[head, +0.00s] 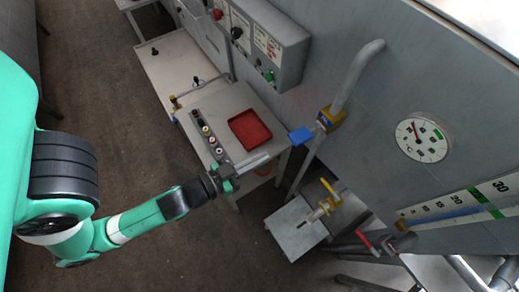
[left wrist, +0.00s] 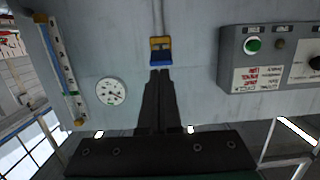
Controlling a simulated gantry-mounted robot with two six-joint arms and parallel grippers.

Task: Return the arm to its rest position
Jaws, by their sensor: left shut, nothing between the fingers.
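My left arm, green with black joints, comes in from the left in the head view. Its dark gripper (head: 228,178) is over the near edge of the grey cart. In the left wrist view the two dark fingers (left wrist: 160,74) lie together, shut and empty. They point toward a blue and yellow fitting (left wrist: 161,50) on the grey wall; whether they touch it cannot be told from that view. In the head view a yellow fitting with a blue plate (head: 301,136) is to the right of the gripper, apart from it. My right gripper is not in view.
The cart top (head: 207,105) holds a red tray (head: 250,130) and a row of small cylinders (head: 209,136). A control box (head: 262,40) and a round gauge (head: 423,136) are on the wall. A low grey platform (head: 296,230) stands at lower right. Brown floor (head: 100,60) is open at left.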

